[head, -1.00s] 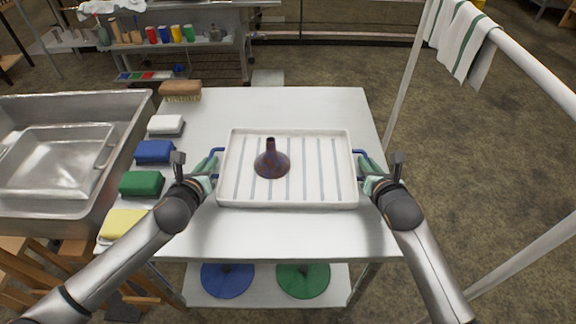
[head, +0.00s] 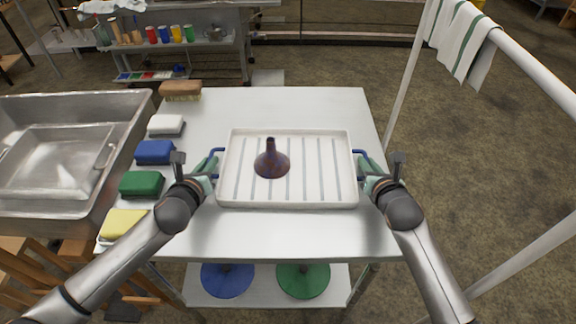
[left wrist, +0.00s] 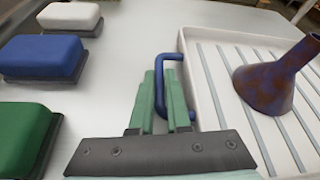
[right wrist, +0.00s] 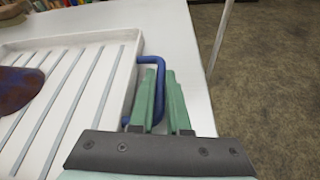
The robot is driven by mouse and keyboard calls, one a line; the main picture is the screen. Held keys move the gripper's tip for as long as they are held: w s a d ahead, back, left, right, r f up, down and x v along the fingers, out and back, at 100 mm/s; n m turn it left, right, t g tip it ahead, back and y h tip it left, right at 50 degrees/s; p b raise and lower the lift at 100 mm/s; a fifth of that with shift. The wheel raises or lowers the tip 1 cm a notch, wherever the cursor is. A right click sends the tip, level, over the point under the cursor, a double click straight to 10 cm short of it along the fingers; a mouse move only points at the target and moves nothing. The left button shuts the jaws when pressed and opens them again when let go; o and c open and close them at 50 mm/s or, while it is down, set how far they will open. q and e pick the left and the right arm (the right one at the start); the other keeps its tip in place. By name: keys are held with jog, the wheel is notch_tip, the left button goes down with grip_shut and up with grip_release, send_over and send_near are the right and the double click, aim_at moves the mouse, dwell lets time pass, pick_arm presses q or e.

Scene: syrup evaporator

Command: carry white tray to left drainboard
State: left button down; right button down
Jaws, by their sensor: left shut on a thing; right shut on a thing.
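The white tray (head: 318,190) with grey stripes lies on the metal table, in the middle of the head view. A dark purple-brown funnel (head: 271,163) stands upright in it, left of its middle. My left gripper (head: 212,168) is shut on the tray's blue left handle (left wrist: 164,62). My right gripper (head: 364,168) is shut on the blue right handle (right wrist: 131,72). In the wrist views the green fingers close around the handle bars. I cannot tell whether the tray's underside touches the table.
Left of the tray are a yellow sponge (head: 124,225), a green one (head: 142,184), a blue one (head: 155,151), a white one (head: 166,125) and a brush (head: 181,89). A metal sink (head: 120,150) is at the far left. The table (head: 300,107) is clear behind the tray.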

pick_arm(q)
jog(key=shift+r, duration=0.15)
pick_arm(e)
jog(key=shift+r, duration=0.15)
